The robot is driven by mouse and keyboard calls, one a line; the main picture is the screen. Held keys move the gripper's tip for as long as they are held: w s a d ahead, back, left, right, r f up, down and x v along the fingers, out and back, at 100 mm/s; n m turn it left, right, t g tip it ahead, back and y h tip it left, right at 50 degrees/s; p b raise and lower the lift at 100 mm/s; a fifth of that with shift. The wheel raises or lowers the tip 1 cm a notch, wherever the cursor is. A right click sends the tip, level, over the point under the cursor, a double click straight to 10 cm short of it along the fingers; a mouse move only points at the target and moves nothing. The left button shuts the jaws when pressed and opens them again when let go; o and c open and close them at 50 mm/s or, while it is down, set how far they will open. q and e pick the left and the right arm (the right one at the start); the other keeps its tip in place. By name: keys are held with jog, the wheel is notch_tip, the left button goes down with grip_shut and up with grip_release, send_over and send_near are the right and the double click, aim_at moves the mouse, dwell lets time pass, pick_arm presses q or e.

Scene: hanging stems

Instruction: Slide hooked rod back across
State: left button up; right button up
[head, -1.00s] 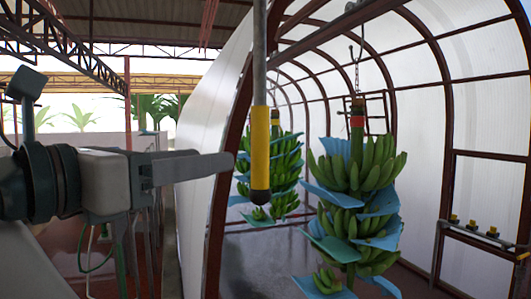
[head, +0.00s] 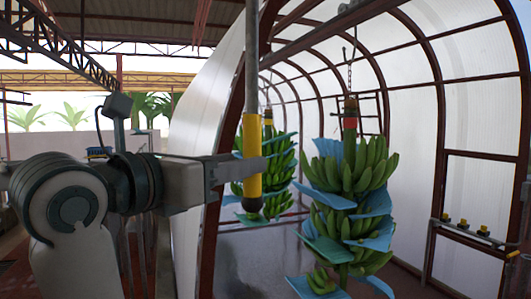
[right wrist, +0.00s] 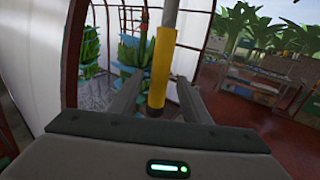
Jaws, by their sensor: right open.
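The hooked rod (head: 251,50) hangs down in the middle of the head view, grey with a yellow grip (head: 252,135) and a dark bottom end. Its hook is out of view. My right gripper (head: 260,166) reaches in from the left at the grip's lower part; a finger crosses in front of it. In the right wrist view the open right gripper (right wrist: 158,86) has the yellow grip (right wrist: 160,62) between its two fingers, with visible gaps at both sides. My left gripper is not in view.
A banana stem (head: 345,190) with blue sheets hangs on a chain at right. Another stem (head: 280,165) hangs behind the rod. A white-walled tunnel with a dark frame surrounds them. A side rail (head: 470,235) stands at far right.

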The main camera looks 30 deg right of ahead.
jog(key=x, duration=0.3)
jog(key=shift+d+r+p, duration=0.15)
jog(key=shift+d+p, duration=0.05)
jog(key=shift+p, duration=0.2)
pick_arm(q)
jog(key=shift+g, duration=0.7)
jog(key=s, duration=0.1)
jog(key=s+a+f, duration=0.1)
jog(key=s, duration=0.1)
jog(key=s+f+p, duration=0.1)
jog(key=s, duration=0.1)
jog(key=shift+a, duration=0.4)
pick_arm(e)
jog(key=x, duration=0.5)
jog(key=shift+w, duration=0.1)
